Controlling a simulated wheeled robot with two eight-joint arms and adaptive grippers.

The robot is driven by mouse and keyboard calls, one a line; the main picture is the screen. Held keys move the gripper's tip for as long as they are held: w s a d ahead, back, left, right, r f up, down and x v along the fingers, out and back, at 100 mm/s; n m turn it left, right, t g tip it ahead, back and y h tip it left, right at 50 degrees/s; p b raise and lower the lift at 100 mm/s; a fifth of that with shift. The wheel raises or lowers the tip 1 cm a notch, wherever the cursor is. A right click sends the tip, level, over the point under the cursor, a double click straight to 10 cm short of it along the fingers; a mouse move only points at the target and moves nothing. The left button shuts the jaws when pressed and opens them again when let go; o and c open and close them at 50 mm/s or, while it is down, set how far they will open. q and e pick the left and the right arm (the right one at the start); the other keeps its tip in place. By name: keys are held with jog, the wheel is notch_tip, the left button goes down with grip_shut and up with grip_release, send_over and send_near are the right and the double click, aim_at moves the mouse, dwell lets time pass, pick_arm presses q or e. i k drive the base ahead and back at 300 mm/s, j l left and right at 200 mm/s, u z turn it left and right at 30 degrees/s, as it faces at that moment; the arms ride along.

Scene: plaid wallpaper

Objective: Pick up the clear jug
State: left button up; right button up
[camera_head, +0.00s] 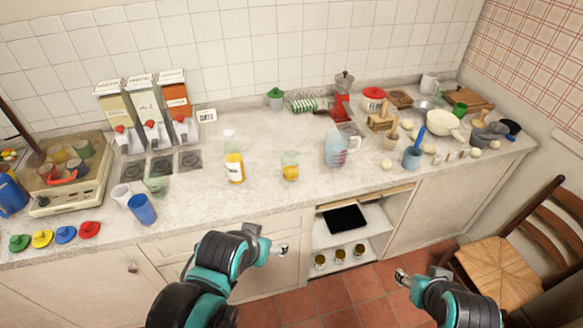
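A clear jug (336,150) with a pale blue tint and a handle on its right stands upright on the counter, right of centre. Some red and blue shows on or through its side. My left gripper (281,249) is in front of the cabinet fronts, below and left of the jug and apart from it. My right gripper (401,276) is low at the right, over the floor in front of the cabinets, also apart from it. Both grippers are small and turned so that their finger opening is unclear. I see nothing held in either.
A glass with yellow liquid (290,167) and a yellow-filled bottle (235,168) stand left of the jug. A wooden holder (381,122), a blue cup (412,158) and bowls crowd its right. The counter's front strip is clear. A chair (510,250) stands at right.

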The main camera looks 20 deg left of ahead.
aim_at(337, 143)
jog(key=i+l+z, duration=0.3)
jog(key=i, duration=0.3)
jog(key=i+z, duration=0.3)
jog(key=i, duration=0.3)
